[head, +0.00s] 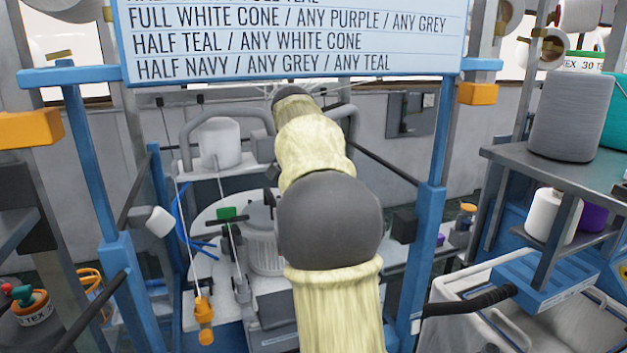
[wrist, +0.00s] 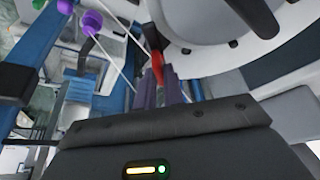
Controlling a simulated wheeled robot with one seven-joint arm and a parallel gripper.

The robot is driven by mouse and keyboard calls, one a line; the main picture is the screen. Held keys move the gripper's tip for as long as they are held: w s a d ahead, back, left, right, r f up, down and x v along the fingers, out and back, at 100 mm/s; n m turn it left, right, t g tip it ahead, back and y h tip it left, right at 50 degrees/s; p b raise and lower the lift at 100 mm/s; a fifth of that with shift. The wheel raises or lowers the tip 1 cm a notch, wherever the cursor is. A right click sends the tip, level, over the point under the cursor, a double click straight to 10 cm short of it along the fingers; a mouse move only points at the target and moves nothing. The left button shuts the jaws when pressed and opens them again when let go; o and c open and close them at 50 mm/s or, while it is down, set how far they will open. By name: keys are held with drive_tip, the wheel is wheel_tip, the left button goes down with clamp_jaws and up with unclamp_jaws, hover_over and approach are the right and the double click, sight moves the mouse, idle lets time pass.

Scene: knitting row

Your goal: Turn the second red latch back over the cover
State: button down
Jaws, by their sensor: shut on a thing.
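In the wrist view, my gripper (wrist: 168,88) is shut on a red latch (wrist: 157,64), which shows as a thin red piece at the fingertips. The latch lies at the edge of a pale round cover (wrist: 205,55). How far the latch is turned cannot be told from this angle. In the head view, my arm hides my gripper, the latch and most of the cover. Part of a round white plate (head: 207,212) shows to the left of my arm. No other red latch is clearly visible.
Blue posts (head: 432,230) flank the machine under a text board (head: 290,40). A white cone (head: 220,143) stands behind on a shelf. An orange piece (head: 205,320) hangs on a line at front left. A shelf with a grey cone (head: 570,115) and a bin (head: 500,300) stand at right.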

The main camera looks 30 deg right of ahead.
drive_tip(key=m+p, duration=0.1)
drive_tip(key=m, duration=0.1)
drive_tip(key=m+g+p, duration=0.1)
drive_tip(key=m+p, duration=0.1)
drive_tip(key=shift+w+a+r+g+h, duration=0.1)
drive_tip(key=shift+w+r+g+h, duration=0.1)
drive_tip(key=shift+g+h, duration=0.15)
drive_tip(key=shift+f+m+g+p, duration=0.1)
drive_tip(key=shift+m+g+p, duration=0.45)
drive_tip(key=shift+m+p, duration=0.75)
drive_tip(key=shift+m+b, duration=0.3)
drive_tip(key=shift+m, duration=0.1)
drive_tip(key=c, duration=1.5)
unclamp_jaws()
drive_tip(key=shift+f, duration=0.1)
